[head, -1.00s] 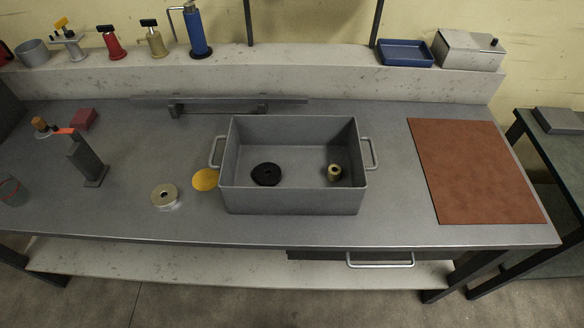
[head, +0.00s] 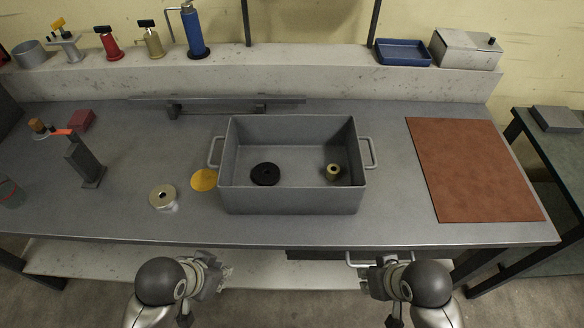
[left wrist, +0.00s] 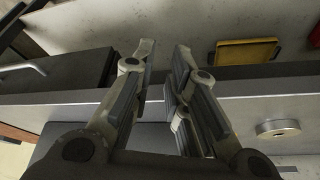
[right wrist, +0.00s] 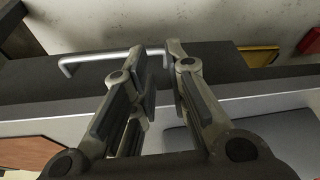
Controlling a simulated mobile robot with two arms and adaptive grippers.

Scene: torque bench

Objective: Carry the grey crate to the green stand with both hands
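The grey crate (head: 290,199) is an open box with a bar handle at its left and right ends, resting on the workbench. A black ring (head: 265,174) and a small brass-coloured part (head: 333,172) lie inside it. My left gripper (head: 224,274) and right gripper (head: 366,273) are in front of the bench edge, both apart from the crate. In the left wrist view (left wrist: 164,50) and right wrist view (right wrist: 157,52) the fingers stand apart with nothing between them. A side table with a dark greenish top (head: 558,185) stands at the right; I cannot tell whether it is the green stand.
A brown mat (head: 475,170) lies right of the crate. A yellow disc (head: 204,180) and a metal ring (head: 163,197) lie left of it, near its left handle. A clamp-like post (head: 84,162) stands farther left. A drawer handle (head: 352,258) sticks out below the bench edge.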

